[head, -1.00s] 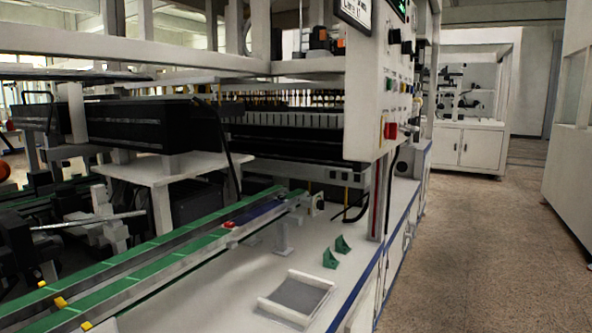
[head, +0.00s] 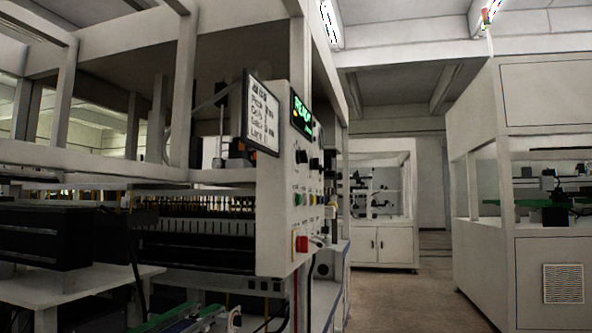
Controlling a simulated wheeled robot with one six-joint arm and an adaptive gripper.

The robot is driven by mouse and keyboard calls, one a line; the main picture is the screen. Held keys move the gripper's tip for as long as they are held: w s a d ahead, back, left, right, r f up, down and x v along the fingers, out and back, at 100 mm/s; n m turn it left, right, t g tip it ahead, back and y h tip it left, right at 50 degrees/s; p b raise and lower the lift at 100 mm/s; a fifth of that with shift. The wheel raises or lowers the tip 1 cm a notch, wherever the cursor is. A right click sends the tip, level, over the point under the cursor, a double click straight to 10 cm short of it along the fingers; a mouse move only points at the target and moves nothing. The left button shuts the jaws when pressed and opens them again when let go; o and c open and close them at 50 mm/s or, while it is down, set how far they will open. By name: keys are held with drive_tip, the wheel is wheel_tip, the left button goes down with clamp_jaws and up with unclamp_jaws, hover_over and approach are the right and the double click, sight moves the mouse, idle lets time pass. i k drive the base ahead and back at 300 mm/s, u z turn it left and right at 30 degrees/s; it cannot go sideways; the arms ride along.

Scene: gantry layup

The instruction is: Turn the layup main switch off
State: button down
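The layup control panel (head: 273,190) is a pale upright box left of centre in the head view, seen at a slant. Its narrow right face carries a lit green display (head: 302,117), two dark knobs (head: 302,156) below it, several small coloured buttons (head: 298,199), and a red part (head: 302,244) near the bottom. I cannot tell which control is the main switch or read its position. My gripper is not in the head view.
A white sign (head: 262,113) with text is on the panel's left side. The gantry machine (head: 190,230) fills the left. A white cabinet (head: 381,245) stands at the back. A large enclosure (head: 530,200) is at right. Floor (head: 430,300) between them is clear.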

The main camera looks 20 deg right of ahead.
sight(302, 243)
drive_tip(key=u, duration=1.15)
drive_tip(key=k, duration=0.85)
drive_tip(key=z, duration=1.1)
drive_tip(key=i, duration=0.5)
